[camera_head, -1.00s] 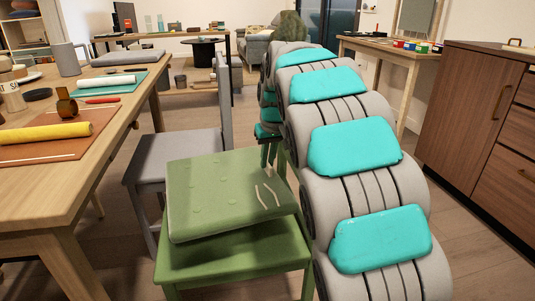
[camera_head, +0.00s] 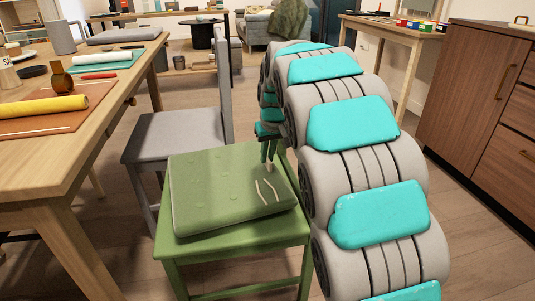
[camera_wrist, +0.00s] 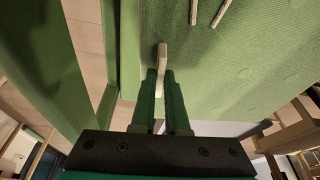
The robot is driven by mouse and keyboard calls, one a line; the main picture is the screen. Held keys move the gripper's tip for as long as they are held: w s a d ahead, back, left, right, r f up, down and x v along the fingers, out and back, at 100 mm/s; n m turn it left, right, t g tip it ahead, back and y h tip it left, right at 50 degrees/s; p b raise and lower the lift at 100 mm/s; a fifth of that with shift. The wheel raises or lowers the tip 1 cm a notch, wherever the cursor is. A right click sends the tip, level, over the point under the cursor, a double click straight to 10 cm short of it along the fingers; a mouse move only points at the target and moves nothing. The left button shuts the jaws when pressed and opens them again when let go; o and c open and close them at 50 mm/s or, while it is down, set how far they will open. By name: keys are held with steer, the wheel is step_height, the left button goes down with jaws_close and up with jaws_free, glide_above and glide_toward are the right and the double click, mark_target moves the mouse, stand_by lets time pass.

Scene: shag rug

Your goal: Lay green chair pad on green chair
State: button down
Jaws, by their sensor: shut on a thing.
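The green chair pad (camera_head: 215,195) appears to rest on the seat of the green chair (camera_head: 235,250), turned a little askew. Bare seat shows along the front and right, and two pale ties lie on the pad's top. My gripper (camera_head: 268,162) is at the pad's far right side, partly hidden by my arm. In the wrist view, my gripper (camera_wrist: 161,85) is shut on a pale tie at the edge of the pad (camera_wrist: 230,60). The chair's frame (camera_wrist: 45,70) shows at left in that view. I cannot tell whether the pad's far edge touches the seat.
A grey chair (camera_head: 175,135) stands just behind, to the left. A wooden table (camera_head: 90,150) at left holds a yellow roll (camera_head: 45,106), a mug and other items. A brown cabinet (camera_head: 475,110) stands at right. Floor is open between my arm and the cabinet.

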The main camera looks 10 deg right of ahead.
steer(key=shift+f, duration=0.95)
stand_by(0.3)
steer(key=c, duration=0.8)
jaws_free()
steer(key=shift+c, duration=0.2)
steer(key=shift+r, duration=0.1)
step_height(320, 180, up, 12)
steer(key=p, duration=0.5)
stand_by(0.3)
steer(key=s+f+g+p, duration=0.2)
steer(key=s+f, duration=0.1)
steer(key=s, duration=1.9)
steer(key=s+f+m+g+p, duration=0.1)
steer(key=s+f+g+p, duration=0.2)
steer(key=s, duration=2)
steer(key=shift+s+m+h, duration=0.2)
steer(key=shift+m+h, duration=0.1)
